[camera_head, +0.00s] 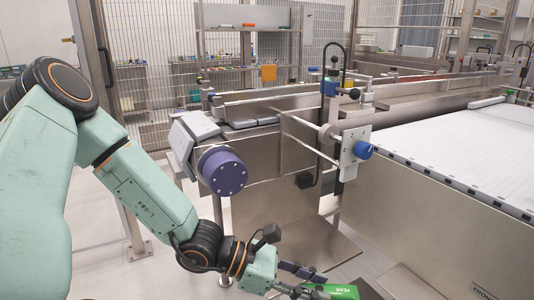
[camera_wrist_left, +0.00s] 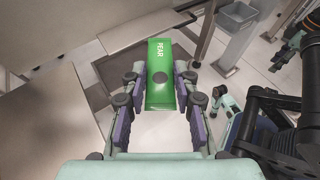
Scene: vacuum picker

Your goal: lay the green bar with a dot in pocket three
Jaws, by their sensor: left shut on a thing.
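The green bar (camera_head: 340,291) shows at the bottom edge of the head view, partly cut off, with the word PEAR on it. In the left wrist view the green bar (camera_wrist_left: 159,60) lies lengthwise between the fingers, with a dark round dot on its face. My left gripper (camera_head: 308,284) is shut on it; in the wrist view the fingers of the left gripper (camera_wrist_left: 162,88) press on both sides near its near end. The bar is held in the air above the floor. I cannot make out pocket three in either view.
A steel conveyor machine with a white belt (camera_head: 460,150) fills the right. A post with a blue knob (camera_head: 363,150) stands at its near corner. A purple drum (camera_head: 222,171) sticks out at the infeed. A grey bin (camera_wrist_left: 236,17) stands on the floor in the wrist view.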

